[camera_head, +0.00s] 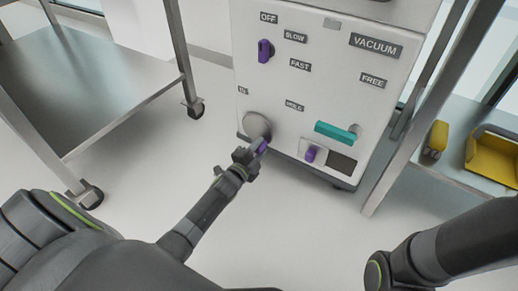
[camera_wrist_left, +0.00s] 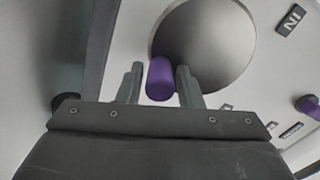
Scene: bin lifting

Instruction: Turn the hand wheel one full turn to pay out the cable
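The hand wheel (camera_head: 255,125) is a round grey disc low on the front of the white machine, at the lower left. A purple handle knob (camera_head: 262,147) sticks out near its lower edge. In the left wrist view, the wheel (camera_wrist_left: 203,45) fills the upper middle and the knob (camera_wrist_left: 160,78) stands in front of its lower left edge. No cable shows. My right arm enters at the lower right; its gripper is out of view.
The white machine (camera_head: 300,85) also carries a purple knob (camera_head: 264,51), a teal lever (camera_head: 336,132) and a small purple knob (camera_head: 310,154) beside a dark window. A steel table (camera_head: 85,90) stands left. A yellow bin (camera_head: 495,158) is on the right. Open floor lies in front.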

